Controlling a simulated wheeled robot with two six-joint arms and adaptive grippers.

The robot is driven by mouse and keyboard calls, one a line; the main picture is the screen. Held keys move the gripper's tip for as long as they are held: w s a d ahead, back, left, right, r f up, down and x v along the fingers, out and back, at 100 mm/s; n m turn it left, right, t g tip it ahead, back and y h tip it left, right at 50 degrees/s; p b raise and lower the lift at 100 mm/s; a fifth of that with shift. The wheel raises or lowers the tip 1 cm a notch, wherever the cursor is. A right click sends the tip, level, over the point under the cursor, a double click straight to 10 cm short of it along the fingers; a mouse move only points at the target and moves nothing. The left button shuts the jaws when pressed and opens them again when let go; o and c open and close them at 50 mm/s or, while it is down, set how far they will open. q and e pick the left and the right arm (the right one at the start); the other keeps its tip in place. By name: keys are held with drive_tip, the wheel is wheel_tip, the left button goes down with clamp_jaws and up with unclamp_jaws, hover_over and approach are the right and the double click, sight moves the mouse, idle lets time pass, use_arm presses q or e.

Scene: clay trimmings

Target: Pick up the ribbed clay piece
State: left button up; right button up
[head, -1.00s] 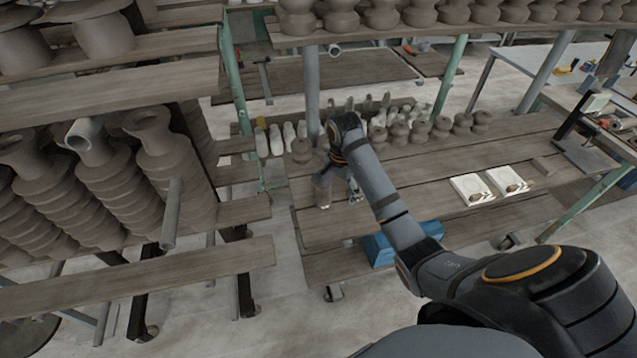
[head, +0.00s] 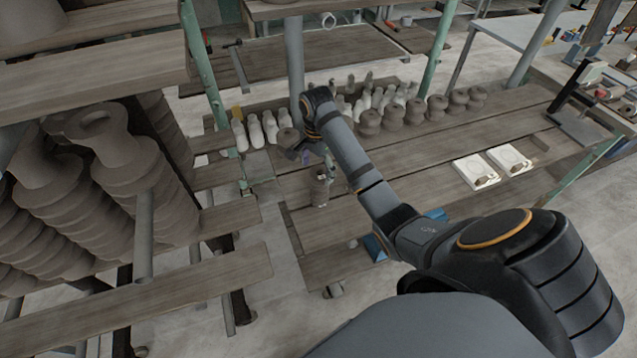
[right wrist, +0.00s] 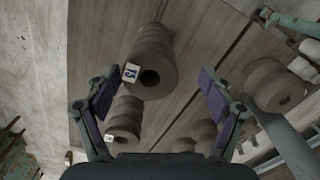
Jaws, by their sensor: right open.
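A ribbed grey-brown clay piece (right wrist: 152,52) stands on the plank bench in the right wrist view. It has a dark hole in its near end and a small white tag marked 15. A small clay piece (head: 320,190) near the bench's left end in the head view appears to be the same one. My right gripper (right wrist: 158,80) is open, its purple-padded fingers apart on either side of the tagged piece in the picture. I see no contact. In the head view the right gripper (head: 318,156) is small, just above and behind the piece. My left gripper is not in view.
Several clay pieces (head: 413,110) and pale bottle shapes (head: 254,128) line the bench's back. A second tagged piece (right wrist: 124,120) is close by in the wrist view. A blue-grey post (head: 294,60) rises behind my gripper. White slabs (head: 470,172) lie to the right.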

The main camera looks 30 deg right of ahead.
sight(318, 190)
drive_tip(key=shift+s+f+b, duration=0.25)
drive_tip(key=shift+f+b, duration=0.25)
drive_tip(key=shift+b, duration=0.05)
drive_tip(key=f, duration=0.3)
drive_tip(key=shift+s+f, duration=0.2)
drive_tip(key=shift+s, duration=0.1)
drive_tip(key=shift+f, duration=0.2)
drive_tip(key=c, duration=1.1)
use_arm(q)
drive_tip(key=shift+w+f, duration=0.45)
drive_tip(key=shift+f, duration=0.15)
use_arm(e)
clamp_jaws()
